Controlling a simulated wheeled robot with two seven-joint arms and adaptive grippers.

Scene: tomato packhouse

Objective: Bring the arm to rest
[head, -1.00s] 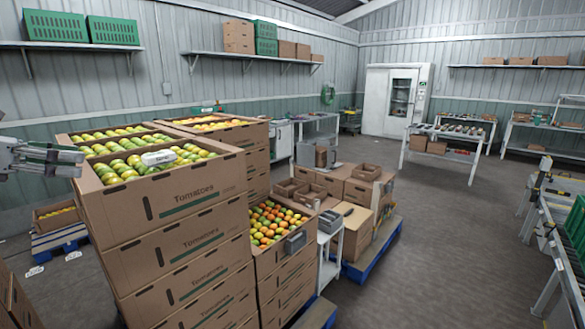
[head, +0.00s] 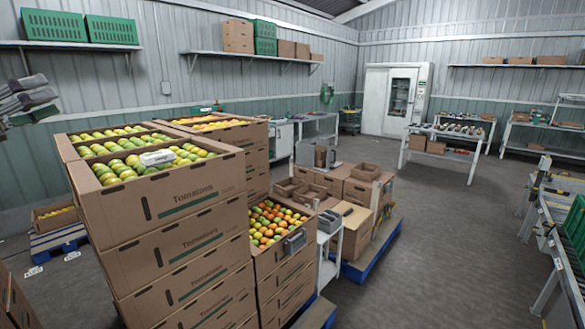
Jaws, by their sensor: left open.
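My left gripper (head: 42,106) shows at the left edge of the head view. It is open and empty, raised above and to the left of the tall stack of tomato boxes (head: 180,216), apart from it. A small white device (head: 157,158) lies on the green and orange tomatoes in the top box. My right gripper is not in view.
A lower box of ripe tomatoes (head: 270,223) stands right of the tall stack with a grey device (head: 294,242) at its edge. Small cartons sit on a blue pallet (head: 372,256). A conveyor (head: 556,246) runs at the right. The middle floor is clear.

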